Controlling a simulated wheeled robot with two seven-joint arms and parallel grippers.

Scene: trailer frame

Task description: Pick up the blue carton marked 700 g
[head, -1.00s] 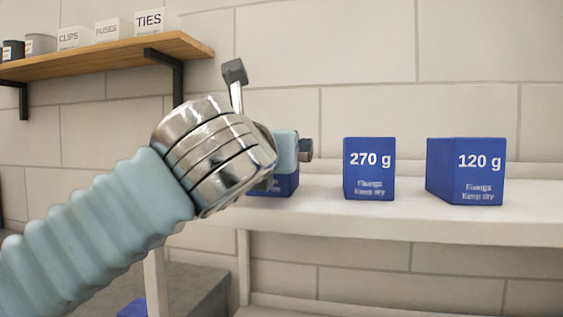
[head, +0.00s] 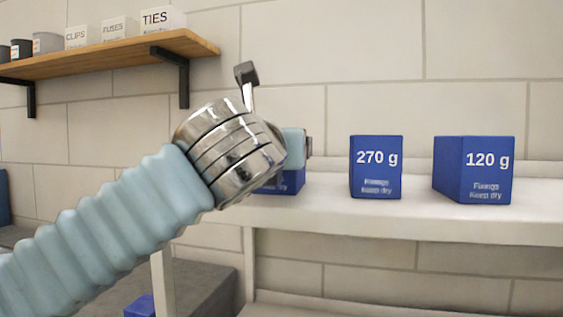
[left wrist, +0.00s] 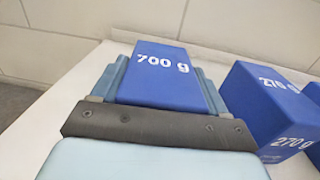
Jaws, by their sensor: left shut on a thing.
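The blue carton marked 700 g (left wrist: 160,82) stands between the fingers of my left gripper (left wrist: 158,90) in the left wrist view, and the gripper is shut on it. In the head view, only the lower part of this carton (head: 287,183) shows, at the left of the white shelf (head: 400,214). My left wrist and gripper (head: 296,150) hide the rest of it there. I cannot tell whether its base touches the shelf. My right gripper is in neither view.
A blue carton marked 270 g (head: 376,175) stands close to the right, and one marked 120 g (head: 488,180) stands farther right. A wooden wall shelf (head: 120,55) with small containers hangs at upper left. A tiled wall (head: 380,70) is behind.

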